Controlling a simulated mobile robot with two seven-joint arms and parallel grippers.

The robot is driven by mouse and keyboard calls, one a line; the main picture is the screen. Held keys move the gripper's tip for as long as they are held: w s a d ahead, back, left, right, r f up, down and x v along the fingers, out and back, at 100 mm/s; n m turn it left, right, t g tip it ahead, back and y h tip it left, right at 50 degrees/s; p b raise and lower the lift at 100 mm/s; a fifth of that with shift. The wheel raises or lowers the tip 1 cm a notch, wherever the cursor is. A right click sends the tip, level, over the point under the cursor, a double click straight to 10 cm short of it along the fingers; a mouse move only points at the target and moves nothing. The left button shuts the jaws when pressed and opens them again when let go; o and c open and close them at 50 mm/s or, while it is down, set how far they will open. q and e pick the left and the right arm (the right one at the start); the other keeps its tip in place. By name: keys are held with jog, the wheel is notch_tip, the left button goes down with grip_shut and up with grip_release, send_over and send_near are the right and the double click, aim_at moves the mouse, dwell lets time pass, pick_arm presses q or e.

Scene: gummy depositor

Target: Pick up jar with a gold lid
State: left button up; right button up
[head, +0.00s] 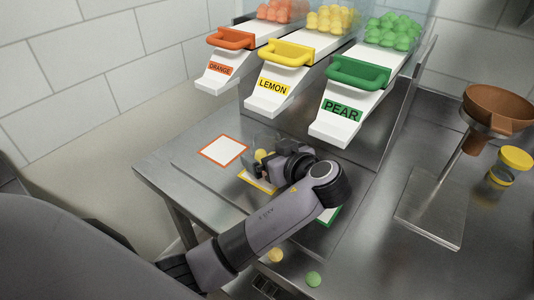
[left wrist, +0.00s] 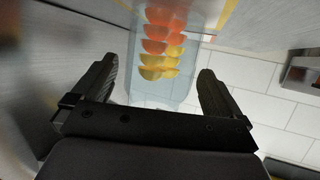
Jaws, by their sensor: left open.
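A small clear jar with a gold lid (head: 515,158) stands on the steel counter at the far right of the head view, beside the brown funnel. My left gripper (head: 262,163) is far to its left, low over the yellow-edged square in front of the dispensers. It is open. In the left wrist view, a clear container (left wrist: 160,65) with orange and yellow gummies shows between and beyond the open fingers (left wrist: 158,85). I cannot tell whether they touch it. In the head view the gripper and arm largely hide it. My right gripper is not in view.
Orange (head: 232,38), yellow (head: 287,53) and green (head: 358,73) handles front the three dispenser chutes above my left gripper. The brown funnel (head: 500,108) stands on a steel base (head: 432,207) left of the gold-lidded jar. Loose yellow (head: 275,255) and green (head: 313,279) gummies lie near the front.

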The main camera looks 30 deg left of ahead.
pick_arm(q)
jog(key=shift+x, duration=0.8)
jog(key=c, duration=1.1)
jog(key=shift+o, duration=0.2)
jog(key=shift+w+r, duration=0.1)
jog(key=shift+r, duration=0.1)
